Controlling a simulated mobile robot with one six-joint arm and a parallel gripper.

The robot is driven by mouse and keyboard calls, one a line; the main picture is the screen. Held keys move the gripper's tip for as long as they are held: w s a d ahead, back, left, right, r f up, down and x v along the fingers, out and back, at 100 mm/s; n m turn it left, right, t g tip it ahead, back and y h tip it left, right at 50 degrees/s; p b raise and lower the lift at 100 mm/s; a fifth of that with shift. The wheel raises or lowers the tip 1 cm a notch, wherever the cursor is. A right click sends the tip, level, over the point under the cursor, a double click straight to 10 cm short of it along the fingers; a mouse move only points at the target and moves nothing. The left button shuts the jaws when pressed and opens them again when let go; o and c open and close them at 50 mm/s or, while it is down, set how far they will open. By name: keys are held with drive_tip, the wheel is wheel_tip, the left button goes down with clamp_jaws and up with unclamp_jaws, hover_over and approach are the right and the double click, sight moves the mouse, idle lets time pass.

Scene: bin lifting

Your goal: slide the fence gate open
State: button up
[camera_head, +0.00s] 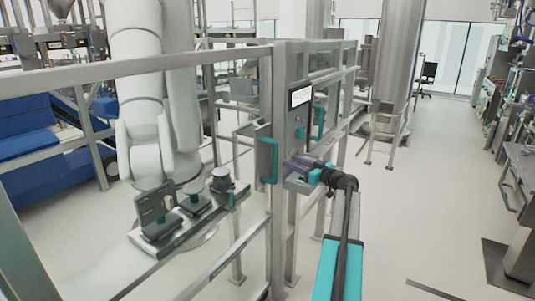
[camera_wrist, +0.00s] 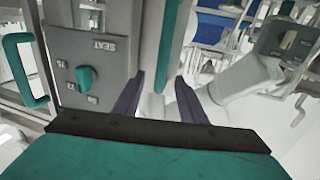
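A metal fence with a grey control box (camera_head: 298,115) stands ahead of me. A teal handle (camera_head: 268,160) is on its left side, and a second teal handle (camera_head: 318,122) is on the right. My gripper (camera_head: 290,164) points left, just right of the left handle and below the box. In the wrist view my gripper (camera_wrist: 160,76) has its two dark purple fingers spread apart. A teal upright bar (camera_wrist: 171,42), apparently the left handle, shows in the gap between them. I cannot tell whether it lies between the fingertips or beyond them. No grip on it shows.
A panel marked SEAT with a teal knob (camera_wrist: 85,78) is close to the left finger. A white robot arm (camera_head: 145,90) stands behind the fence, by a bench with fixtures (camera_head: 185,200). The floor (camera_head: 420,190) at right is open.

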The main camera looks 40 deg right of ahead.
drive_tip(key=shift+w+a, duration=0.1)
drive_tip(key=shift+w, duration=0.1)
drive_tip(key=w+p, duration=0.5)
drive_tip(key=w, duration=0.8)
drive_tip(key=shift+w+a, duration=0.3)
drive_tip(key=shift+w, duration=0.1)
